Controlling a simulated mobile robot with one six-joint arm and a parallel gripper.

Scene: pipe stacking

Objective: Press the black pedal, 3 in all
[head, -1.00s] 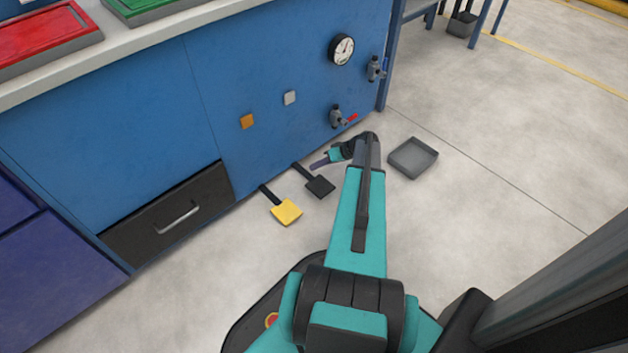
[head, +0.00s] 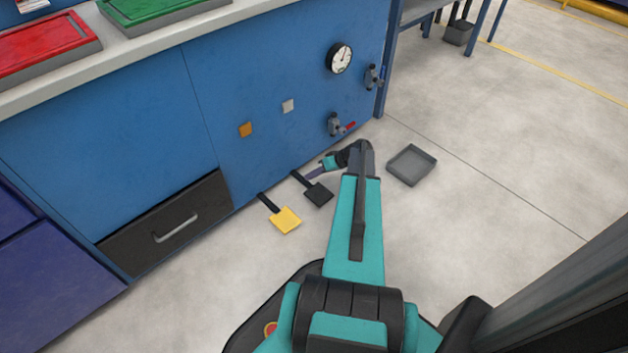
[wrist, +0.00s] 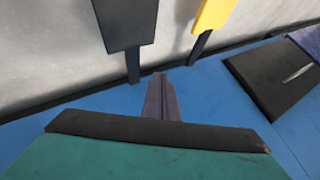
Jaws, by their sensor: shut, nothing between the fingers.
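The black pedal (head: 318,194) sticks out low from the blue cabinet front, close to the floor, on a dark bar. In the wrist view the black pedal (wrist: 125,22) shows at the top, left of the fingers. My gripper (head: 311,174) is shut and empty. In the head view its tip overlaps the pedal's bar, near the cabinet; I cannot tell whether they touch. In the wrist view the closed fingers (wrist: 160,88) point between the black pedal's bar and the yellow pedal's bar, with a gap to the black plate.
A yellow pedal (head: 285,220) sits left of the black one. A black drawer (head: 165,222) is further left. A red-handled valve (head: 336,125) and a gauge (head: 339,58) are on the panel. A grey tray (head: 412,165) lies on the floor at right. Floor in front is clear.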

